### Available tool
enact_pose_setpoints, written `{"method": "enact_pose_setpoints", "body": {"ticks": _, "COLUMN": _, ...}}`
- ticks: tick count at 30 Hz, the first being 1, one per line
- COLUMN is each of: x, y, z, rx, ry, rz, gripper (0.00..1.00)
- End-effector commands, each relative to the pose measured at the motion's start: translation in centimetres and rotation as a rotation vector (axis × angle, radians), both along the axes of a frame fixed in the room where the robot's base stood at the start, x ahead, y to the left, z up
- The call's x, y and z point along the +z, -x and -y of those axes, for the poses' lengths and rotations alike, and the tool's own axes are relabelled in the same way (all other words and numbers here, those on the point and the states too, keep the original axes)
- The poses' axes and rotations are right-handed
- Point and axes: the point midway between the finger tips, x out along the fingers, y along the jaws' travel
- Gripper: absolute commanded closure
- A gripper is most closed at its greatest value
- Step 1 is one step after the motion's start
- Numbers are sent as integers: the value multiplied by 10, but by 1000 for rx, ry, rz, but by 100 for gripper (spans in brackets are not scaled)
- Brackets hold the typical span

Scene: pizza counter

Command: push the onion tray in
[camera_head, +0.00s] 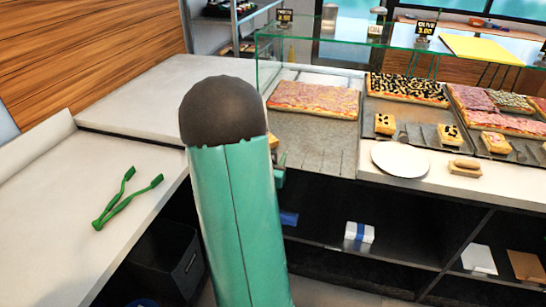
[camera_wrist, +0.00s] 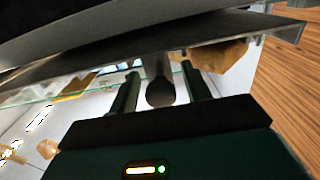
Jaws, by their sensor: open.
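My gripper (camera_wrist: 160,72) shows in the wrist view with its two dark fingers apart. A dark rod with a rounded end (camera_wrist: 160,92) shows between the fingers, and I cannot tell whether they touch it. A wide grey metal sheet or tray edge (camera_wrist: 225,27) crosses just beyond the fingertips. In the head view my arm hides most of the gripper. The metal tray (camera_head: 310,145) nearest the arm holds a large pinkish pizza (camera_head: 313,98). A tray with a dark-topped pizza (camera_head: 408,90) is to its right. I cannot tell which is the onion tray.
A glass shelf (camera_head: 400,42) covers the pizzas. A white plate (camera_head: 401,160) lies on the counter front, beside a small wooden-looking block (camera_head: 465,168). Green tongs (camera_head: 126,198) lie on the left counter. Open dark shelves (camera_head: 400,235) are below. The back-left counter is clear.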

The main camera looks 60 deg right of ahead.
Motion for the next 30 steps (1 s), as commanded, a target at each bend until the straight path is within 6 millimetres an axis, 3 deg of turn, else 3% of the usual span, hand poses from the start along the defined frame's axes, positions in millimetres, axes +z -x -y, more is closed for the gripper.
{"method": "enact_pose_setpoints", "body": {"ticks": 1, "x": 0, "y": 0, "z": 0, "rx": 0, "ry": 0, "rz": 0, "gripper": 54}}
{"method": "enact_pose_setpoints", "body": {"ticks": 8, "x": 0, "y": 0, "z": 0, "rx": 0, "ry": 0, "rz": 0, "gripper": 99}}
{"method": "enact_pose_setpoints", "body": {"ticks": 16, "x": -1, "y": -3, "z": 13, "rx": 0, "ry": -1, "rz": 0, "gripper": 100}}
{"method": "enact_pose_setpoints", "body": {"ticks": 24, "x": -1, "y": -14, "z": 83, "rx": 1, "ry": 0, "rz": -2, "gripper": 100}}
{"method": "enact_pose_setpoints", "body": {"ticks": 30, "x": -2, "y": -20, "z": 119, "rx": 1, "ry": -2, "rz": -1, "gripper": 100}}
